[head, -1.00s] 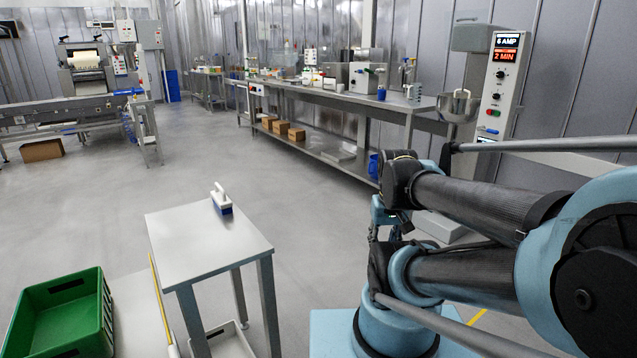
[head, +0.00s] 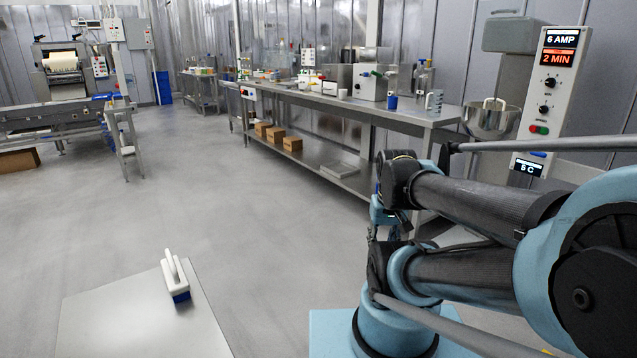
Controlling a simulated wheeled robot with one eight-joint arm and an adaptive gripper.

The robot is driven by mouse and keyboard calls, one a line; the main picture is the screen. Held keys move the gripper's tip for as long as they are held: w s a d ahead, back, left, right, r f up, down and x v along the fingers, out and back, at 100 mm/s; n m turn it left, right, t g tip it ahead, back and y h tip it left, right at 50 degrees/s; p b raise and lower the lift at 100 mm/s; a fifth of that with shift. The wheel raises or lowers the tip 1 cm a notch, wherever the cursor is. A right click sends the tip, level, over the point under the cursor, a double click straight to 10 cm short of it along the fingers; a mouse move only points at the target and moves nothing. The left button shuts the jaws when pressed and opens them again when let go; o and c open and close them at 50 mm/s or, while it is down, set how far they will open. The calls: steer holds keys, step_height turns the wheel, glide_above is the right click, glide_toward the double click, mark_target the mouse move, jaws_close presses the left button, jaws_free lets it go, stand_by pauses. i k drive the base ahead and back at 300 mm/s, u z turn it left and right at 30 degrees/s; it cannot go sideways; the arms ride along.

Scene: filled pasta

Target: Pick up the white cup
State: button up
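A small white cup (head: 342,93) appears to stand on the long metal bench (head: 408,113) along the back wall, left of a blue cup (head: 392,101). It is small in the head view, so its details are hard to tell. My folded arm fills the right side of the view, well in front of the bench. My gripper's fingers cannot be made out.
A metal table (head: 130,318) with a white-and-blue brush (head: 176,278) stands in the near left. A clear jug (head: 434,101) and a mixing bowl (head: 490,120) are at the bench's right end. Open grey floor (head: 215,180) lies before the bench.

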mark_target(342, 93)
steer(key=i, duration=3.95)
steer(key=z, duration=0.1)
